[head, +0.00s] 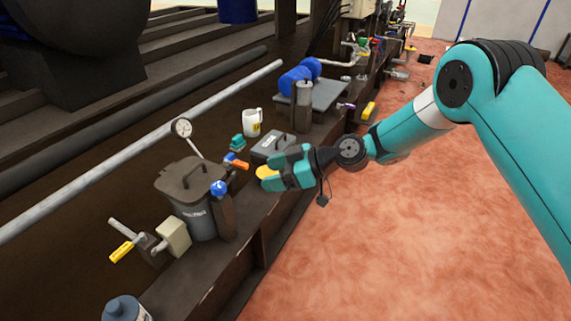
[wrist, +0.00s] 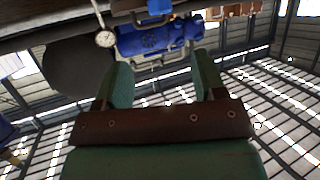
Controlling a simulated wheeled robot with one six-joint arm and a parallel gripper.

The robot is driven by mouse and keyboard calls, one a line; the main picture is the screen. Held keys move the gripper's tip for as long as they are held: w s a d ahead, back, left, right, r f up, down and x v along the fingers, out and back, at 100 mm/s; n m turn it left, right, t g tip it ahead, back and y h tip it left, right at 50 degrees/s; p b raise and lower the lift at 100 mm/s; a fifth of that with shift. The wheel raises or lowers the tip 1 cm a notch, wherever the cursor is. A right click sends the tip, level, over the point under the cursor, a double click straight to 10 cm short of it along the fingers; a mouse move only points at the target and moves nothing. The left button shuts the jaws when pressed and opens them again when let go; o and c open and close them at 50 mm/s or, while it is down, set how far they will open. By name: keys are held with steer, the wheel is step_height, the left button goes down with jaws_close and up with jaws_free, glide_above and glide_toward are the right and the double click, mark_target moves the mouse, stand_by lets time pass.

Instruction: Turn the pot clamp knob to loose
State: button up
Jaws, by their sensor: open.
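The grey pot (head: 197,217) stands on the dark bench in the head view, with a dark lid that has a handle on top. A round blue knob (head: 219,188) sits at its right front, above a dark upright bracket; it looks like the clamp knob. Its setting cannot be read. My gripper (head: 266,171) is open, to the right of the pot and apart from the knob. A yellow thing shows between its fingers; whether it lies behind them is unclear. In the wrist view my two green fingers (wrist: 164,82) are spread with nothing held between them.
A dial gauge (head: 182,128) rises behind the pot, and an orange-handled blue fitting (head: 236,161) sits beside it. A grey box (head: 272,146) and white jug (head: 252,122) stand farther back. A yellow-handled valve (head: 122,251) is at front left. The red floor at right is clear.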

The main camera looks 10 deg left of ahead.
steer(key=v, duration=0.3)
